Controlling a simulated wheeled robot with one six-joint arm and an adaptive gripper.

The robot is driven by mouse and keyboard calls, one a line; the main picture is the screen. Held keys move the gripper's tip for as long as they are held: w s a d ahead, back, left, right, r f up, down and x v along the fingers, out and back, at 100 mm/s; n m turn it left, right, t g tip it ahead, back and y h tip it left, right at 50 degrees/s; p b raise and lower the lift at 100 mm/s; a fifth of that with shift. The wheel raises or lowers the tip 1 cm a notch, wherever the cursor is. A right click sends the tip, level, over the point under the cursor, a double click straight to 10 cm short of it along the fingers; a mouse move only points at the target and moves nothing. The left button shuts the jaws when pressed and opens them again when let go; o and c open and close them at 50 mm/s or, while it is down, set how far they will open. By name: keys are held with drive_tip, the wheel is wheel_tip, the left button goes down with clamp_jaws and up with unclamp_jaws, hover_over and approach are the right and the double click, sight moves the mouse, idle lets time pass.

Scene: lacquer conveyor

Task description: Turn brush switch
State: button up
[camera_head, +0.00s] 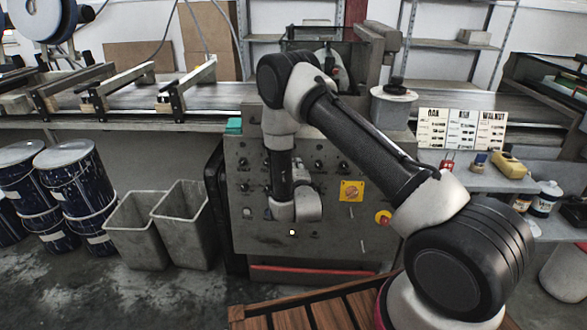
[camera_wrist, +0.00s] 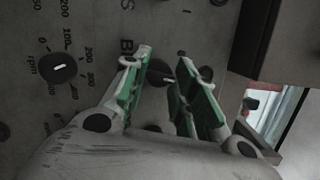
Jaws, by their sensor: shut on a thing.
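The grey control panel (camera_head: 345,225) of the machine stands ahead, with rows of black knobs. In the wrist view my gripper (camera_wrist: 166,62) has its two green-padded fingers on either side of a black switch knob (camera_wrist: 160,73) with a pale pointer line, and is shut on it. Lettering beginning with "B" sits by this knob, partly hidden by a finger. A second black knob (camera_wrist: 58,67), with an rpm scale, is to the left. In the head view my arm's wrist is against the panel and the fingers are hidden.
Yellow (camera_head: 351,190) and red-and-yellow (camera_head: 383,217) controls sit on the panel's right. Grey bins (camera_head: 138,228) and dark blue drums (camera_head: 75,177) stand on the left. A wooden slatted surface (camera_head: 310,312) is in front. A dark box edge (camera_wrist: 260,45) is right of the gripper.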

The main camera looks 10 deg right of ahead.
drive_tip(key=shift+s+n+g, duration=0.1)
drive_tip(key=shift+n+g, duration=0.4)
drive_tip(key=shift+n, duration=1.5)
drive_tip(key=shift+n+g, duration=0.5)
drive_tip(key=shift+n, duration=1.5)
drive_tip(key=o, duration=1)
drive_tip(key=shift+r, duration=0.1)
drive_tip(key=d+v, duration=0.1)
drive_tip(key=v, duration=1)
drive_tip(key=shift+s+a+r, duration=0.2)
drive_tip(key=shift+s+a, duration=0.2)
